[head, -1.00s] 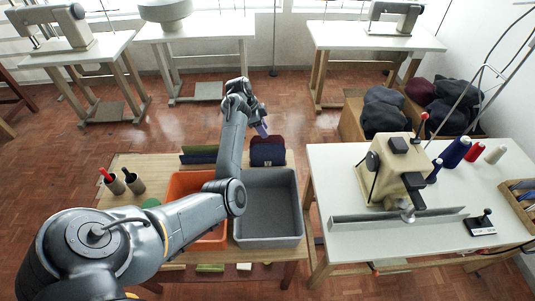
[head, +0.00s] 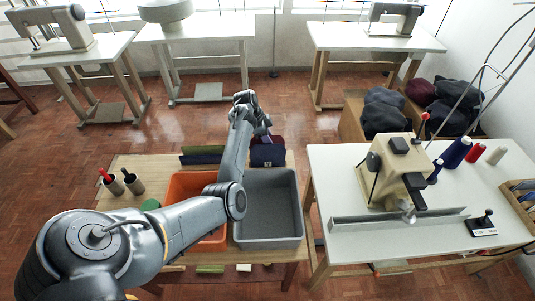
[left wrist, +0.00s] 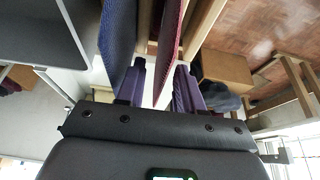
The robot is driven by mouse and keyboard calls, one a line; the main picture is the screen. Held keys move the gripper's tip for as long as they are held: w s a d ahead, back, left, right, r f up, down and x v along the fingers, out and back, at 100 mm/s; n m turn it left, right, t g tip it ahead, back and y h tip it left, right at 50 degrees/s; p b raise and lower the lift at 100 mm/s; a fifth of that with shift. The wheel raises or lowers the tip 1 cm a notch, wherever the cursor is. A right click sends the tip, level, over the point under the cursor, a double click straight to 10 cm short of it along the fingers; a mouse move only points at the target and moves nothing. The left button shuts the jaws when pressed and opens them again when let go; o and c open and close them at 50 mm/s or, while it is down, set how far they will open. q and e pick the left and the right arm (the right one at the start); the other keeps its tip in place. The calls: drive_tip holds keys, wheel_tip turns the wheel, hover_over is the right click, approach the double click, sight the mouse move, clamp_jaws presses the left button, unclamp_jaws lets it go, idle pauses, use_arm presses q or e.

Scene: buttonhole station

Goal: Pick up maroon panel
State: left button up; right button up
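The maroon panel (left wrist: 173,38) shows in the left wrist view as a dark red sheet seen nearly edge-on, its end reaching between my fingers. It also shows in the head view (head: 273,140) at the back edge of the wooden table, beside a navy panel (head: 268,156). In the wrist view the navy panel (left wrist: 117,38) is to the left, outside my left finger. My left gripper (left wrist: 160,78) has purple fingers, which are apart with the maroon panel between them. Contact cannot be told. In the head view this gripper (head: 264,132) is partly hidden by its arm. My right gripper is not in view.
A grey bin (head: 268,232) and an orange bin (head: 180,186) stand on the wooden table. Two cups with tools (head: 133,183) stand at left. A white table (head: 330,165) with a sewing machine (head: 393,170) is at right.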

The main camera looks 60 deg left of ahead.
use_arm(q)
drive_tip(key=shift+f, duration=0.2)
idle(0.4)
clamp_jaws()
